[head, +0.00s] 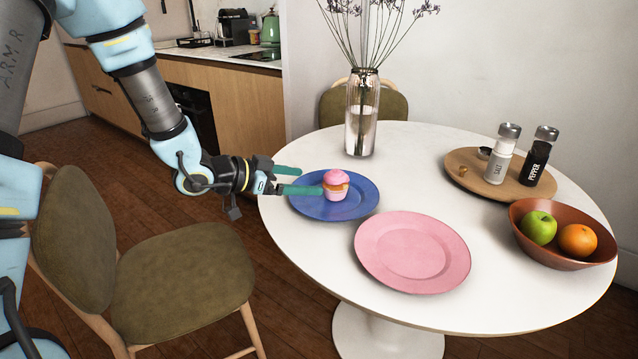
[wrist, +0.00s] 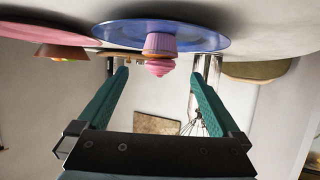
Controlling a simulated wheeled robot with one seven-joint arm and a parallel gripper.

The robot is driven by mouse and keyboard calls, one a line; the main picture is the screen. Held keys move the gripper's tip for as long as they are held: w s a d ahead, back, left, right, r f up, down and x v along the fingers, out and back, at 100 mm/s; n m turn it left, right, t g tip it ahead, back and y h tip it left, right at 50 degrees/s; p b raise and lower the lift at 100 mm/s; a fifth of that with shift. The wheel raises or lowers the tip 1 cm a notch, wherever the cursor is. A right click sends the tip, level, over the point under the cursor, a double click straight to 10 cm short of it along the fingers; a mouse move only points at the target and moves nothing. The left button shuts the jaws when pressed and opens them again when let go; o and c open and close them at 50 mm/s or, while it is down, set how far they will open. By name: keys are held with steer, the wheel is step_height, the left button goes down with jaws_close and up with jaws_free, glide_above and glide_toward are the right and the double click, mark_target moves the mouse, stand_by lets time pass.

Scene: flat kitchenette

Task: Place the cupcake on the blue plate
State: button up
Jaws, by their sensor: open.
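The cupcake (head: 336,181), with pink frosting and a pink wrapper, stands upright on the blue plate (head: 357,207) at the left side of the round table. My gripper (head: 310,180) is open, with its green fingers pointing at the cupcake from the left, low over the plate. In the head view the nearer finger reaches the cupcake's left edge; whether it touches cannot be told. The upside-down wrist view shows the cupcake (wrist: 160,48) on the blue plate (wrist: 205,38), in the gap between the fingers (wrist: 158,75) and apparently a little beyond the tips.
A pink plate (head: 380,262) lies beside the blue plate. A glass vase (head: 362,125) stands behind. A wooden tray (head: 465,178) with salt and pepper shakers and a fruit bowl (head: 568,262) are at the right. A chair (head: 185,285) stands below my arm.

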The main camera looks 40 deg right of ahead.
steer(key=shift+v, duration=1.15)
steer(key=w+a+n+t+y, duration=0.4)
steer(key=w+a, duration=0.3)
steer(key=a, duration=0.3)
steer(key=w+a+n+t+y, duration=0.3)
steer(key=w+a+n+t, duration=0.1)
steer(key=w+a, duration=0.4)
steer(key=s+a+n+g+y, duration=0.1)
steer(key=s+a+n+y, duration=0.1)
steer(key=a, duration=0.5)
steer(key=s+a+r+n+g+y, duration=0.1)
steer(key=s+a+n+g+y, duration=0.1)
steer(key=s+a+n, duration=0.3)
steer(key=s+a+r+n+g+y, duration=0.1)
steer(key=s+a+n+y, duration=0.1)
steer(key=s+a, duration=0.4)
steer(key=a+n, duration=0.1)
steer(key=a, duration=0.3)
steer(key=shift+a+g, duration=0.2)
steer(key=shift+g, duration=0.1)
steer(key=shift+s, duration=0.1)
step_height(320, 180, up, 8)
steer(key=p, duration=0.7)
steer(key=shift+p, duration=0.35)
